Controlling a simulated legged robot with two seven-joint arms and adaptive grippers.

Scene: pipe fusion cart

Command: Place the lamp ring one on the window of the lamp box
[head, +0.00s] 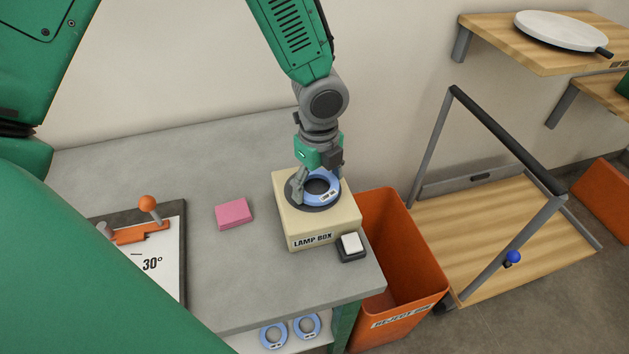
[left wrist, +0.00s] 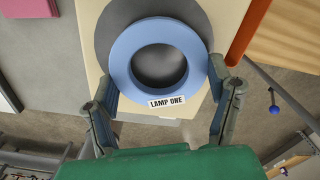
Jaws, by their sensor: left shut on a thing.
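The lamp ring one (head: 312,198) is a blue ring with a white label. In the left wrist view it reads LAMP ONE (left wrist: 122,62). My left gripper (head: 318,178) is shut on the ring, with a finger at either side of it in the left wrist view (left wrist: 162,88). The ring is over the dark round window (head: 293,196) on top of the cream lamp box (head: 350,217). In the left wrist view the ring sits off-centre on the window (left wrist: 104,38), toward its lower right. I cannot tell whether ring and window touch. My right gripper is not in view.
A white-topped button block (head: 351,246) stands at the box's front right corner. An orange reject bin (head: 413,270) is right of the table. A pink block (head: 234,213) and an angle board (head: 168,275) lie left. Two blue rings (head: 306,326) sit on a lower shelf.

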